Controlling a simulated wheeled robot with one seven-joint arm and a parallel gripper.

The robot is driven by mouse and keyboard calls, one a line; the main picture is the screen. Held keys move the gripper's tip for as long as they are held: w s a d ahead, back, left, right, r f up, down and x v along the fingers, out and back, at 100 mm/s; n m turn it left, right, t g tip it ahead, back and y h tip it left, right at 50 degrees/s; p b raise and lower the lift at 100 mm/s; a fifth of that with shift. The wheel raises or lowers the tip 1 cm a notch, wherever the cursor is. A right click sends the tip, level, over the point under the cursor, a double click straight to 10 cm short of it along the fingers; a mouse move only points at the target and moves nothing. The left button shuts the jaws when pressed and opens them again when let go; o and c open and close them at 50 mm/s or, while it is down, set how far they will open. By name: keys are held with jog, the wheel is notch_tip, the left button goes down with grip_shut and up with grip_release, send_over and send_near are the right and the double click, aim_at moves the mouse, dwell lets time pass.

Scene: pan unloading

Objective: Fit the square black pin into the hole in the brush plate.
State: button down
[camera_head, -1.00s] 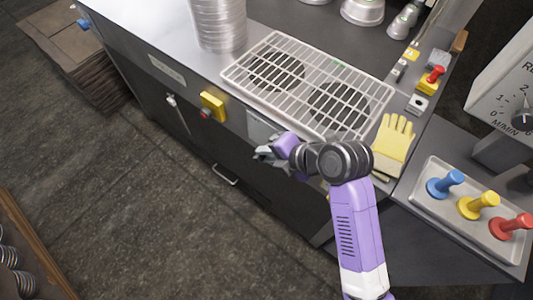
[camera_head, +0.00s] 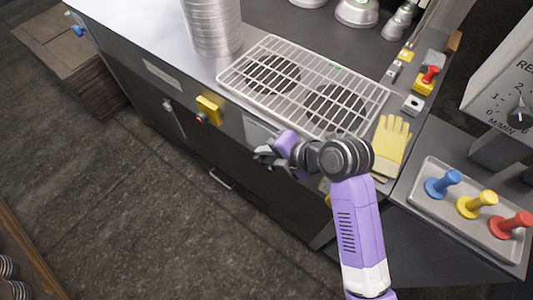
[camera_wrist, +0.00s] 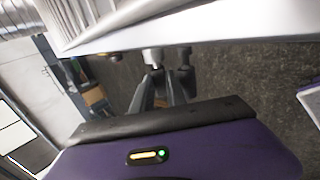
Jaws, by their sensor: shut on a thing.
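My gripper (camera_head: 264,155) is in front of the dark cabinet's front edge, below and left of the wire rack. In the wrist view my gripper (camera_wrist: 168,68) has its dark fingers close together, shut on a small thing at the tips. I take this to be the square black pin, but it is too small and hidden to make out its shape. A small pale block with a dark hole (camera_head: 413,104) sits on the worktop's right side. I cannot tell whether it is the brush plate. My gripper is well to its left and apart from it.
A wire rack (camera_head: 303,84) covers two dark round plates. Yellow gloves (camera_head: 391,146) lie to the right. A tray (camera_head: 424,208) holds blue, yellow and red pegs. A yellow switch box (camera_head: 209,109) juts from the cabinet front.

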jog(key=shift+w+d, duration=0.25)
jog(key=shift+w, duration=0.05)
dwell(0.4)
jog(key=c, duration=1.3)
grip_release()
jog(key=shift+o, duration=0.2)
jog(key=shift+f, duration=0.1)
jog(key=shift+s+d, duration=0.1)
jog(key=v, duration=0.8)
jog(key=shift+b, duration=0.45)
